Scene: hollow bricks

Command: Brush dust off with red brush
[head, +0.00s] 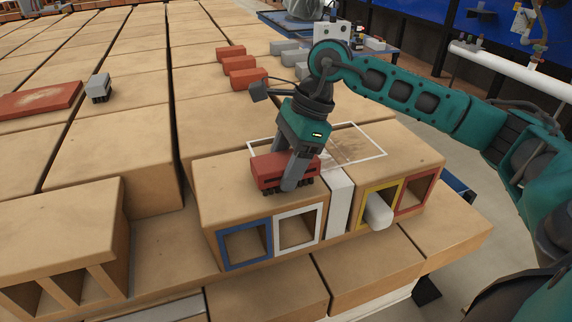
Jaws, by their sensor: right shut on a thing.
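My right gripper (296,175) is shut on the red brush (268,171), a red block with dark bristles underneath. The brush is at the top of a hollow brick with blue and white framed openings, near its front edge. I cannot tell whether the bristles touch the surface. A white outlined rectangle (375,155) lies on the brick tops behind and to the right of the brush. Brownish dust (350,146) shows inside its right part. The gripper and brush hide part of the outline. My left gripper is not in view.
A white strip (339,203) stands between the framed bricks. A white peg (379,212) sticks out of the yellow framed opening (366,201). A grey brush (98,88), a dusty red plate (40,100) and several red blocks (246,77) lie on the bricks behind.

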